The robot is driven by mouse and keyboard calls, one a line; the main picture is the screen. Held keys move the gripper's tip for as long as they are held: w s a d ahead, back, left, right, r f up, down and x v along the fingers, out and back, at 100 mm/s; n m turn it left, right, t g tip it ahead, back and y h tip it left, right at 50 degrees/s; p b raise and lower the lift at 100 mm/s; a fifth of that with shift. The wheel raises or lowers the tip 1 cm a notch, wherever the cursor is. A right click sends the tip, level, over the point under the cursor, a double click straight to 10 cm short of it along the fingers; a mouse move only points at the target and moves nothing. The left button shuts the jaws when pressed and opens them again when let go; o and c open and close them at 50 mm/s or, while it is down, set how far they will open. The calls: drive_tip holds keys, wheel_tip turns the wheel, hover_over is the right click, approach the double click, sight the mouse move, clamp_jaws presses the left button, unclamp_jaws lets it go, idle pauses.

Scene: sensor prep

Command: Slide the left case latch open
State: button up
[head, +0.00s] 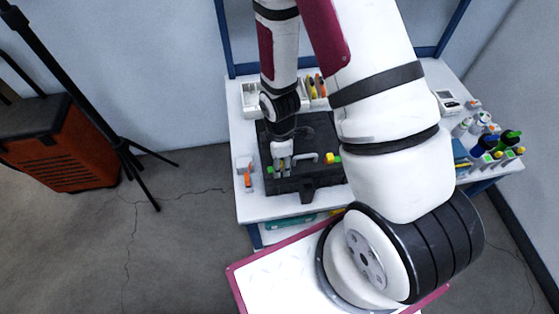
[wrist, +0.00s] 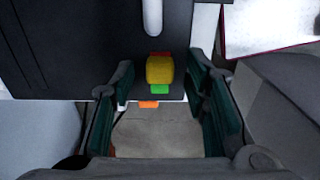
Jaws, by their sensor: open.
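The black case (head: 322,128) lies on the white table, with a grey handle (head: 305,158) along its near side. In the wrist view the left latch (wrist: 159,70) is a yellow slider with red showing at its handle end and a green patch beyond its other end. My gripper (head: 283,165) is low over the left part of the case. In the wrist view my gripper (wrist: 162,84) is open, with one finger on each side of the latch and gaps between. In the head view the gripper mostly hides this latch; the right latch (head: 333,158) shows yellow.
An orange item (head: 248,179) lies on the table just left of the case. White bins (head: 251,98) stand behind the case. Several bottles (head: 483,148) stand at the table's right. A red-edged white board (head: 270,280) is in front.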

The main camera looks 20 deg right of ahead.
sight(270, 170)
drive_tip(key=shift+f, duration=0.1)
clamp_jaws()
drive_tip(key=shift+w+a, duration=0.2)
drive_tip(key=shift+a, duration=0.45)
drive_tip(key=shift+w+a, duration=0.15)
drive_tip(key=shift+a, duration=0.45)
unclamp_jaws()
drive_tip(key=shift+a, duration=0.1)
wheel_tip(270, 170, up, 12)
idle(0.5)
